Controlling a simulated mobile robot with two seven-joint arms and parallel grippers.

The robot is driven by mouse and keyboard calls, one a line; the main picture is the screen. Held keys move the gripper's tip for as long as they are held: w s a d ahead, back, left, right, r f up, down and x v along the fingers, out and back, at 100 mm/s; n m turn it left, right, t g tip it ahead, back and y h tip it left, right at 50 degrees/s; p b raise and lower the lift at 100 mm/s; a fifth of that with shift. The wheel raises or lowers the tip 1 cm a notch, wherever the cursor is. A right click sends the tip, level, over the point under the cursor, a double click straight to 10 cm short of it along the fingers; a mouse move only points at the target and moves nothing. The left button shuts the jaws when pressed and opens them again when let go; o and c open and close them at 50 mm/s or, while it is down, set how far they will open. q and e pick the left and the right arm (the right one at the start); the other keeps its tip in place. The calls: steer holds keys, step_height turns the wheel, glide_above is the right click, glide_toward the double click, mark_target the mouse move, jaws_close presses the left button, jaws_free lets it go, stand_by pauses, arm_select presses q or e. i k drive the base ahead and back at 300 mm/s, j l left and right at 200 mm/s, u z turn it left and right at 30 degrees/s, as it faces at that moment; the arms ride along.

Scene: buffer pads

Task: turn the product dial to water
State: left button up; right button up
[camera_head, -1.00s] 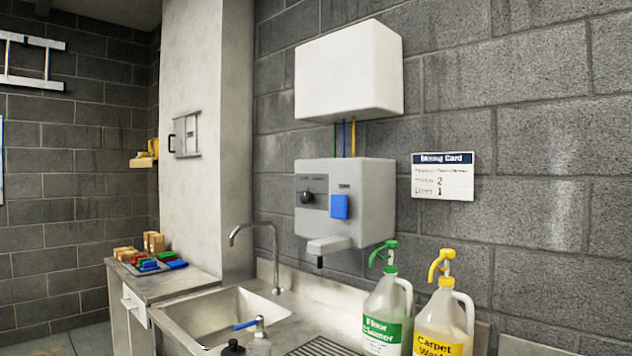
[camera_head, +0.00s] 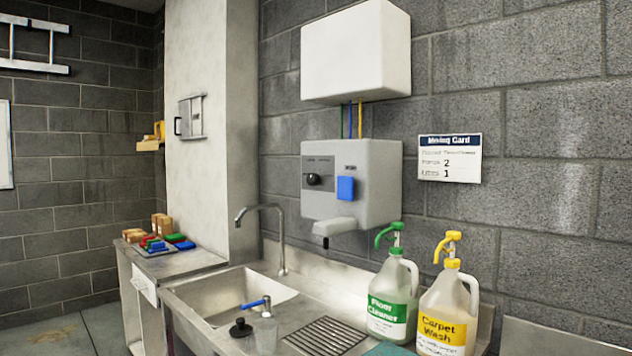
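The product dial is a small black knob (camera_head: 313,179) on a dark panel at the left of the grey dispenser box (camera_head: 380,190), mounted on the block wall above the sink. The lettering around the dial is too small to read, so I cannot tell its setting. A blue button (camera_head: 346,188) sits to the right of the dial, and a grey spout (camera_head: 334,226) juts out below. Neither of my grippers shows in this view.
A white box (camera_head: 355,50) hangs above, joined by thin coloured tubes. Below are a steel sink (camera_head: 215,297) with a tall tap (camera_head: 281,240), a green-topped jug (camera_head: 391,305) and a yellow-topped jug (camera_head: 446,320). A card (camera_head: 449,158) hangs at right.

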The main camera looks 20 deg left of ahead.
mark_target(312, 179)
steer(key=j+z, duration=0.15)
steer(key=z, duration=0.2)
steer(key=i+j+z, duration=0.1)
steer(key=z, duration=0.2)
steer(key=j+z, duration=0.6)
steer(key=j, duration=0.25)
steer(key=k+j+z, duration=0.2)
steer(key=j, duration=0.8)
steer(key=k+j+z, duration=0.15)
steer(key=j, duration=0.35)
steer(key=k+j, duration=0.1)
steer(key=j, duration=0.45)
steer(key=j+z, duration=0.1)
steer(key=j, duration=0.45)
steer(key=k, duration=0.05)
